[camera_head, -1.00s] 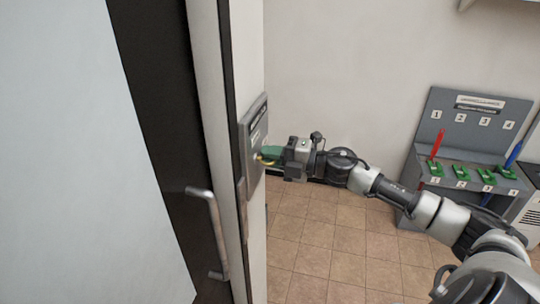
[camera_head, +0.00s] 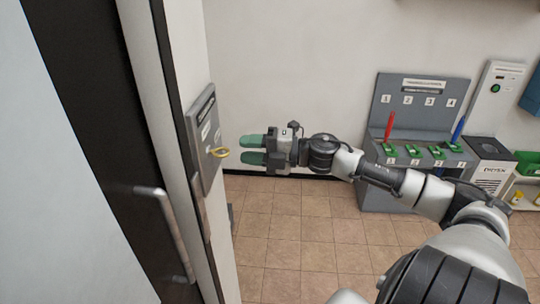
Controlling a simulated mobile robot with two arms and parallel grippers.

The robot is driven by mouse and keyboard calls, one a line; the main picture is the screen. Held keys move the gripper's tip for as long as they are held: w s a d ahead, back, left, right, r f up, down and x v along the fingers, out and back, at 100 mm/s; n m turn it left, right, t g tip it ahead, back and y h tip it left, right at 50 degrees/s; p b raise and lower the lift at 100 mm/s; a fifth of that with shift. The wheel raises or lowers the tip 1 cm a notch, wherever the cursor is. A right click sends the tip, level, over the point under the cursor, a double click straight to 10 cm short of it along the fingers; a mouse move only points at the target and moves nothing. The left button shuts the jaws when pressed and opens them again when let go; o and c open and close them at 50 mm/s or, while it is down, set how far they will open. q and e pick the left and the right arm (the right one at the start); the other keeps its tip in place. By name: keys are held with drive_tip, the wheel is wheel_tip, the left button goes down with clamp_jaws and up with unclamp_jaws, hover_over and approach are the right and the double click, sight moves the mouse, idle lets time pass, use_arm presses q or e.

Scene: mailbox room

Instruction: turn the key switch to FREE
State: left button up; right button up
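The key switch is a grey plate (camera_head: 204,132) on the white door frame, with a yellow key (camera_head: 220,152) sticking out of it toward the right. The plate's labels are too small and slanted to read, so I cannot tell which position the key is in. My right gripper (camera_head: 245,149) has green fingertips, spread apart one above the other. It is open and empty, a short gap to the right of the key and not touching it. My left gripper is not in view.
A dark door with a metal handle (camera_head: 168,228) stands left of the frame. A grey numbered rack (camera_head: 422,95) with red and blue umbrellas stands against the back wall. A grey-white machine (camera_head: 493,150) is right of it. The tiled floor between is clear.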

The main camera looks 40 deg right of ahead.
drive_tip(key=shift+v, duration=2.45)
drive_tip(key=shift+w, duration=0.1)
